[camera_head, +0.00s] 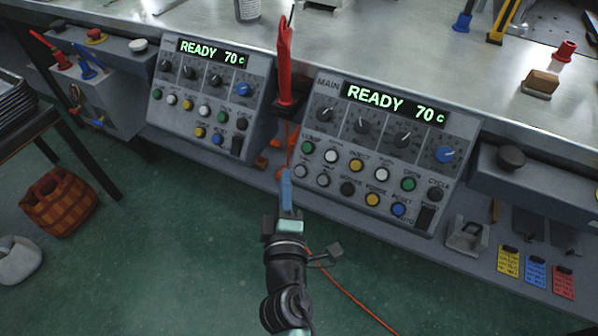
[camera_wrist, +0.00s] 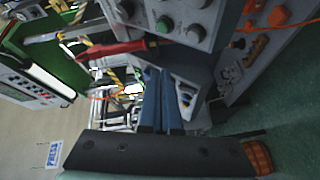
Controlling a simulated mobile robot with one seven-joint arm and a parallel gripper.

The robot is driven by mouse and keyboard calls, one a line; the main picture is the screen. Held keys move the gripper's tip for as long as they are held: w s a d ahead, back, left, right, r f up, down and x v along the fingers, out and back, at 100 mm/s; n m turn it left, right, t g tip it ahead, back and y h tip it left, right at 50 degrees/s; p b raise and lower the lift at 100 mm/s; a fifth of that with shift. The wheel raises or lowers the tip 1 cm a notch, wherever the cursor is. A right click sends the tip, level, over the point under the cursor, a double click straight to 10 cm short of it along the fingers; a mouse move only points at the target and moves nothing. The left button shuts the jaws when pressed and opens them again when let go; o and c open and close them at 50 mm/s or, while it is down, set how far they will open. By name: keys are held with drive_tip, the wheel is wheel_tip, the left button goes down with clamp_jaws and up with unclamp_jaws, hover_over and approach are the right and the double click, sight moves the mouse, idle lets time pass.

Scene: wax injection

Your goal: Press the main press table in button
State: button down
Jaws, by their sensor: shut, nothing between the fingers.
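The main press panel (camera_head: 385,135) is the right-hand grey control box, marked MAIN, with a lit display reading READY 70 c. Below its knobs are two rows of round buttons, including a green button (camera_head: 308,147), a yellow button (camera_head: 357,165) and a white button (camera_head: 301,170). The small labels are too blurred to tell which is table in. My gripper (camera_head: 286,173) is shut and empty, in front of the gap left of this panel and apart from its buttons. In the wrist view its blue fingers (camera_wrist: 160,90) lie below a panel with a green button (camera_wrist: 163,25).
A similar left panel (camera_head: 210,95) also reads READY 70 c. A red upright tool (camera_head: 285,60) stands between the panels. A grey lower ledge (camera_head: 480,225) carries small items and coloured tags. An orange cable (camera_head: 345,290) crosses the green floor. A basket (camera_head: 60,200) stands left.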

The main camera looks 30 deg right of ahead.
sight(300, 172)
drive_tip(key=shift+w+d+f+b, duration=0.4)
drive_tip(key=shift+w+d+f, duration=0.25)
drive_tip(key=shift+d+f, duration=0.2)
drive_tip(key=shift+w+d+f+b, duration=0.4)
drive_tip(key=shift+w+d+f, duration=0.3)
drive_tip(key=shift+f, duration=0.2)
drive_tip(key=shift+d, duration=0.1)
idle(0.7)
drive_tip(key=shift+w+d+f, duration=0.1)
drive_tip(key=shift+d+f, duration=0.15)
